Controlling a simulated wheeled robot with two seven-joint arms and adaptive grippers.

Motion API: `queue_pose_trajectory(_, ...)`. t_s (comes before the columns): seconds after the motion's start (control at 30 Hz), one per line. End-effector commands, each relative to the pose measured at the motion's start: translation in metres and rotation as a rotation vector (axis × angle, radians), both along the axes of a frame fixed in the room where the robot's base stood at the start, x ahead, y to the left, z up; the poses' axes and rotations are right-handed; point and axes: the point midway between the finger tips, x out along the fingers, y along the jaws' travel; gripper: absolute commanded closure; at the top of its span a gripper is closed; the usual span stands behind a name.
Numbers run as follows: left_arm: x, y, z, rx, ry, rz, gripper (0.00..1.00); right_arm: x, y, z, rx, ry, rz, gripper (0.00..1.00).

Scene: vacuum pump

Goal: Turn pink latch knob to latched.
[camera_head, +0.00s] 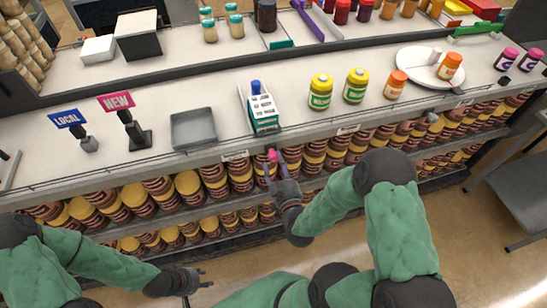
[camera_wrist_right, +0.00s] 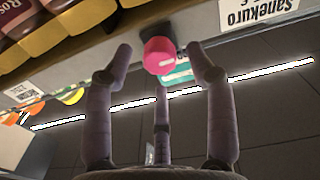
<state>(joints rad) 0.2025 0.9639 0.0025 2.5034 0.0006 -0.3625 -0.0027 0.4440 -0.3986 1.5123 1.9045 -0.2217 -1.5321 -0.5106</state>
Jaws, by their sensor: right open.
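The pink latch knob (camera_head: 271,155) sticks out at the front edge of the shelf, below a white and teal device with a blue top (camera_head: 262,108), likely the vacuum pump. In the right wrist view the round pink knob (camera_wrist_right: 159,55) sits between the fingertips of my right gripper (camera_wrist_right: 159,62). The fingers are open around it, with visible gaps on both sides. In the head view my right gripper (camera_head: 277,168) points up at the knob from below. My left gripper (camera_head: 203,278) is low at left, away from the shelf, its fingers apart and empty.
A grey tray (camera_head: 193,128) and NEW (camera_head: 117,101) and LOCAL (camera_head: 68,118) signs stand left of the device. Yellow-lidded jars (camera_head: 320,92) stand to its right, before a white plate (camera_head: 405,58). Rows of jars (camera_head: 188,184) fill the shelf below.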

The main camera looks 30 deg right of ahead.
Motion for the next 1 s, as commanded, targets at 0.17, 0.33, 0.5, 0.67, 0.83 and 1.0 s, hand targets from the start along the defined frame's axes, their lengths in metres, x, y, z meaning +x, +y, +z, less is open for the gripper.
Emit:
queue_pose_trajectory(0.17, 0.000, 0.000, -0.004, 0.000, 0.000, 0.000, 0.60, 0.022, -0.005, -0.001, 0.001, 0.000, 0.001, 0.44)
queue_pose_trajectory(0.33, 0.000, 0.000, -0.004, 0.000, 0.000, 0.000, 0.60, 0.032, -0.007, 0.000, 0.001, 0.001, 0.001, 0.44)
queue_pose_trajectory(0.5, 0.000, 0.000, -0.004, 0.000, 0.000, 0.000, 0.60, 0.033, -0.008, 0.000, 0.002, 0.001, 0.001, 0.44)
queue_pose_trajectory(0.67, 0.000, 0.000, -0.004, 0.000, 0.000, 0.000, 0.60, 0.033, -0.008, 0.000, 0.001, 0.001, 0.000, 0.55)
queue_pose_trajectory(0.83, 0.000, 0.000, -0.004, 0.000, 0.000, 0.000, 0.60, 0.033, -0.008, 0.000, 0.001, 0.001, 0.001, 1.00)
queue_pose_trajectory(1.0, 0.000, 0.000, -0.004, 0.000, 0.000, 0.000, 0.60, 0.033, -0.008, 0.000, 0.002, 0.000, 0.001, 1.00)
